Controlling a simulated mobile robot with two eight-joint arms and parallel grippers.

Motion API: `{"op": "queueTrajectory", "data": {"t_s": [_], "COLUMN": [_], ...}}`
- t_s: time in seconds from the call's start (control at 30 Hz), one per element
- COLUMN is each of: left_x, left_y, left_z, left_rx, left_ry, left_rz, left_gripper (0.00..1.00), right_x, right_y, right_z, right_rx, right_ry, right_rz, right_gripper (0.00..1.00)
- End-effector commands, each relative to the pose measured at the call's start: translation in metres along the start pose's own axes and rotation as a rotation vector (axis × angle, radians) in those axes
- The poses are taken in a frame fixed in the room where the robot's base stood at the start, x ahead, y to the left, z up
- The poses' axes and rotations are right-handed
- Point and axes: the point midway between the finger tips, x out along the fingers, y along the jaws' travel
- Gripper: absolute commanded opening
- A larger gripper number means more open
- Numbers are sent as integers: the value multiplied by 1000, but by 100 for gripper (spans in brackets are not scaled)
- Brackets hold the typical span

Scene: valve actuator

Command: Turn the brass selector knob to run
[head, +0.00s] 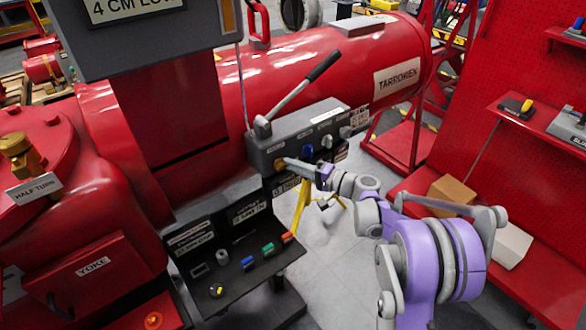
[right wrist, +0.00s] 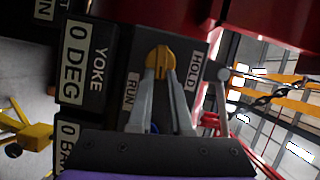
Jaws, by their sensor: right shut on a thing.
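The brass selector knob (right wrist: 158,58) is on a dark panel, between a RUN label (right wrist: 131,91) and a HOLD label (right wrist: 195,72) in the right wrist view. Its raised ridge lies roughly in line with my fingers, between the two labels. My right gripper (right wrist: 160,76) has its two fingers closed on the knob's sides. In the head view the right gripper (head: 286,162) reaches the left end of the grey control box (head: 318,125), and the knob (head: 279,164) is mostly hidden by the fingertips. My left gripper is not in view.
A long grey lever (head: 298,92) rises from the control box. A blue knob (head: 307,151) and pale knobs (head: 326,141) sit right of the gripper. A black tray (head: 235,250) with small coloured parts is below. Red shelving (head: 480,210) stands at right.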

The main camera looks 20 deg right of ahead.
Motion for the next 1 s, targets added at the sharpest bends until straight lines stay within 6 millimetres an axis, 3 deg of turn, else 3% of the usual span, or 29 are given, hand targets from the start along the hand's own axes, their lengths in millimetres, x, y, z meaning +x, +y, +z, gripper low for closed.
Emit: {"op": "queueTrajectory", "data": {"t_s": [0.7, 0.73, 0.87, 1.0], "left_x": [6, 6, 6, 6], "left_y": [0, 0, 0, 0], "left_z": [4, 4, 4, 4], "left_rx": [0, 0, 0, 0], "left_ry": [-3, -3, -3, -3], "left_rz": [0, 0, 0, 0], "left_gripper": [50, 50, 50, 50], "right_x": [0, 0, 0, 0], "right_y": [2, 2, 2, 2], "right_z": [0, 0, 0, 0], "right_rx": [69, 69, 69, 69], "right_ry": [-1, -1, -1, -1], "right_rz": [-28, -28, -28, -28], "right_gripper": [0, 21, 44, 48]}}
